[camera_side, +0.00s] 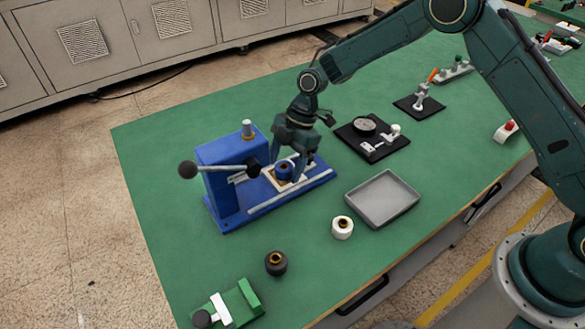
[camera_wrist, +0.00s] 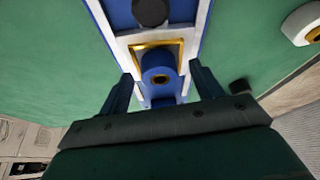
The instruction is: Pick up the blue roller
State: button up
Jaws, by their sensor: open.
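The blue roller (camera_side: 284,169) stands in a light square holder with a gold edge on the bed of the blue press (camera_side: 222,185). In the wrist view the blue roller (camera_wrist: 158,78) shows its dark bore, framed by the gold-edged holder (camera_wrist: 178,46). My gripper (camera_side: 288,168) is over the holder with its fingers pointing down, close around the roller. In the wrist view my gripper (camera_wrist: 162,92) is open, one finger on each side of the roller, with gaps visible. The roller's lower part is hidden.
A white roller (camera_side: 342,228) and a black roller (camera_side: 276,263) stand nearer the front. A grey tray (camera_side: 382,199) lies right of the press. The press lever with its black knob (camera_side: 188,170) sticks out left. A black plate with a gauge (camera_side: 364,126) lies behind the tray.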

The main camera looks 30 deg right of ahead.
aim_at(286, 165)
dwell(0.3)
jog(key=c, duration=1.2)
jog(key=shift+r, duration=0.1)
notch_tip(286, 165, up, 20)
jog(key=shift+f, duration=0.1)
dwell(0.4)
